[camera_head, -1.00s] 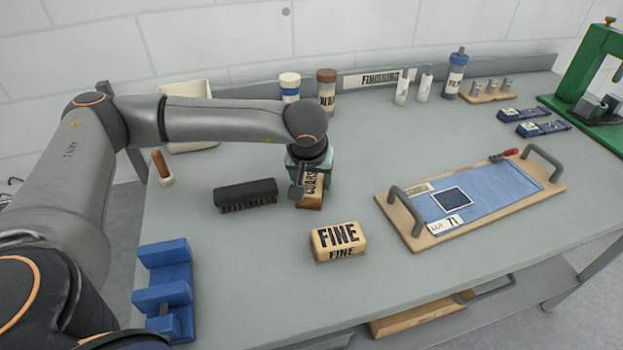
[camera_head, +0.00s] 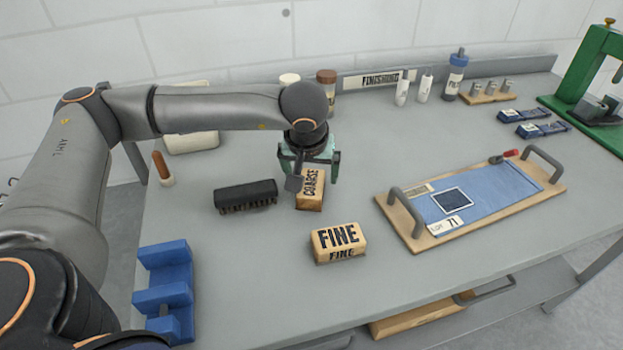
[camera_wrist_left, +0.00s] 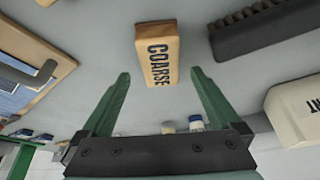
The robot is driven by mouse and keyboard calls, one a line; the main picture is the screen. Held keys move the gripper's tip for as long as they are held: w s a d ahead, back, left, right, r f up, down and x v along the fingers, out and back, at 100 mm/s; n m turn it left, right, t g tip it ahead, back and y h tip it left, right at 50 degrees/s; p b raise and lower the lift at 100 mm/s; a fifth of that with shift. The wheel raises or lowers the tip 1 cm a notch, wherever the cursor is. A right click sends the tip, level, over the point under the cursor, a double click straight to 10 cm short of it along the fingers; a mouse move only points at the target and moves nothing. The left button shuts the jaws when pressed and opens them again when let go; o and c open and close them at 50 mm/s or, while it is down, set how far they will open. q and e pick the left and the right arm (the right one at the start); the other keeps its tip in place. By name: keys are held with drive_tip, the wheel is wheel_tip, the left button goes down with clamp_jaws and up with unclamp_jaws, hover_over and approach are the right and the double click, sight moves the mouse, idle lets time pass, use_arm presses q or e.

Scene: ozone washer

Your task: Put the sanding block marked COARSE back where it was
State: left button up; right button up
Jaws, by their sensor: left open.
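The sanding block marked COARSE (camera_head: 311,189) is a tan block on the grey bench, between the black brush and the tray with handles. In the left wrist view the COARSE block (camera_wrist_left: 158,54) lies ahead of the fingertips, apart from them. My left gripper (camera_head: 308,172) is over the block's far part, its green fingers spread; the wrist view shows the open, empty gripper (camera_wrist_left: 158,75). The block marked FINE (camera_head: 338,243) sits nearer the front. My right gripper is not in view.
A black brush (camera_head: 246,196) lies left of the COARSE block. A wooden tray (camera_head: 402,219) with handles and a blue sheet is at right. A blue stepped holder (camera_head: 165,264) stands front left. Bottles line the back. Bench space is clear around FINE.

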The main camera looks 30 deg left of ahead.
use_arm(q)
drive_tip(key=v, duration=0.8)
